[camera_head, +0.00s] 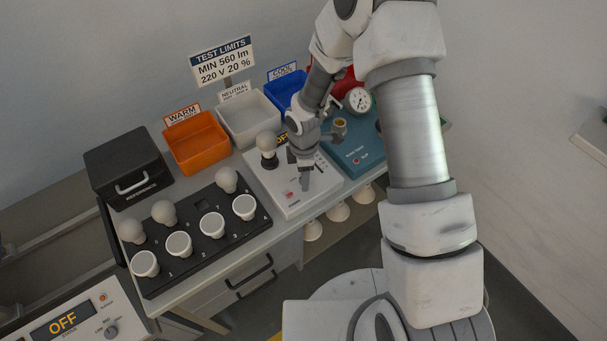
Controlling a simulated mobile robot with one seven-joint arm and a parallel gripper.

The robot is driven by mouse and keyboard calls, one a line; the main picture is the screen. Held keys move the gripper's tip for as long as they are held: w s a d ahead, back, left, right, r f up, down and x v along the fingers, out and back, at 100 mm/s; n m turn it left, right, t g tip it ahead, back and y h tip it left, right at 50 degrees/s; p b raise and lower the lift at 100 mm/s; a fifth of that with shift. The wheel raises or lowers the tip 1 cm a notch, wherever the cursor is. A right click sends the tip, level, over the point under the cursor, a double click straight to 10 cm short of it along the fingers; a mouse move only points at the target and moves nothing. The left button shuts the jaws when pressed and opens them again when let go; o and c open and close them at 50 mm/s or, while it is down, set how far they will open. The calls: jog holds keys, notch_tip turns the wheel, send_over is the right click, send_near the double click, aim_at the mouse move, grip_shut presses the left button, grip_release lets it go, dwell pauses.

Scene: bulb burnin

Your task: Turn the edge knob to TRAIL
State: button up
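The tester carries a round bulb in a dark socket and a red button. I cannot tell whether my fingers are open or shut, or whether they touch the box.
A black tray (262,219) of several bulbs lies left of the tester. Orange (196,146), white (250,118) and blue (284,92) bins stand behind. A teal box (352,150) with a gauge is right. A black case (128,165) stands far left.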

jog(key=shift+f, duration=0.2)
grip_shut()
jog(key=shift+m+b, duration=0.3)
jog(key=shift+b, duration=0.05)
jog(key=shift+f+m+b, duration=0.15)
jog(key=shift+m+b, duration=0.7)
jog(key=shift+m, duration=0.05)
jog(key=m+b, duration=0.2)
jog(key=m, duration=0.1)
jog(key=shift+a+m+b, duration=0.1)
jog(key=shift+m+b, duration=0.2)
jog(key=shift+m, duration=0.1)
jog(key=m+b, duration=0.3)
jog(key=m, duration=0.2)
jog(key=shift+m, duration=0.3)
jog(key=shift+r, duration=0.2)
